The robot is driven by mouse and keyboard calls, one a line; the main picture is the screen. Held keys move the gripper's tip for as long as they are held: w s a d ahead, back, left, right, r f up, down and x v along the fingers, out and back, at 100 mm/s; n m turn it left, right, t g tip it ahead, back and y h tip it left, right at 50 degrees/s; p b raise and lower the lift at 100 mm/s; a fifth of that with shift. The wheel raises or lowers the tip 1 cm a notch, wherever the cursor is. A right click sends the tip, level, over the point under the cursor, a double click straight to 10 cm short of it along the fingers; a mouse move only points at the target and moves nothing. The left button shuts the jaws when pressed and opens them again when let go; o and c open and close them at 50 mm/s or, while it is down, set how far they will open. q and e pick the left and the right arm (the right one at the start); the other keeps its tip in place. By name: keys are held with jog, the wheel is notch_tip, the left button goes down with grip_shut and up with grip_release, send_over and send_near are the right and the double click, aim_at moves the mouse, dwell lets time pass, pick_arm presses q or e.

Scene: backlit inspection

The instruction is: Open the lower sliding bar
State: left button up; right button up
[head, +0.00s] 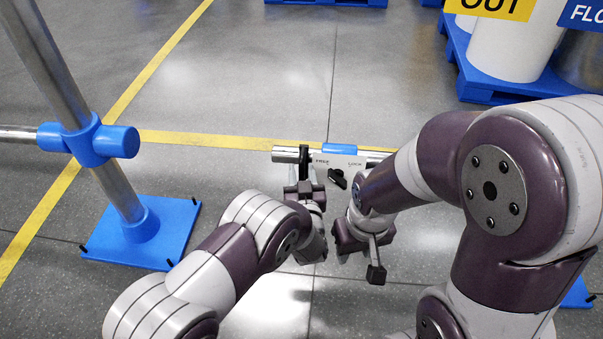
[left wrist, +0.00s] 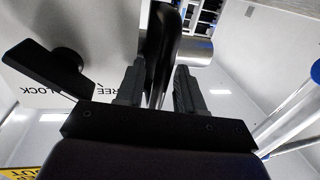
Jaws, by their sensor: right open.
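The sliding bar (head: 376,154) is a horizontal metal rod in a white housing marked FREE and LOCK (head: 340,160), low in the middle of the head view. A black knob (head: 337,178) sits on the housing front; it also shows in the left wrist view (left wrist: 50,68). A black handle (left wrist: 163,45) hangs at the rod's left end. My left gripper (head: 305,178) is at this handle. In the left wrist view its fingers (left wrist: 158,88) stand on either side of the handle; firm contact is unclear. My right gripper (head: 360,264) is open and empty, nearer to me.
A metal post (head: 50,58) with a blue clamp (head: 103,142) and blue base plate (head: 168,240) stands at the left. Blue pallets (head: 480,82) with white drums (head: 515,45) stand at the back right. The grey floor behind the bar is clear, with yellow lines.

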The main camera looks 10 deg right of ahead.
pick_arm(q)
jog(key=s+a+p, duration=0.1)
jog(key=s+p, duration=0.4)
jog(key=s, duration=0.7)
jog(key=shift+s+a, duration=0.3)
jog(key=shift+a, duration=0.1)
jog(key=shift+f, duration=0.1)
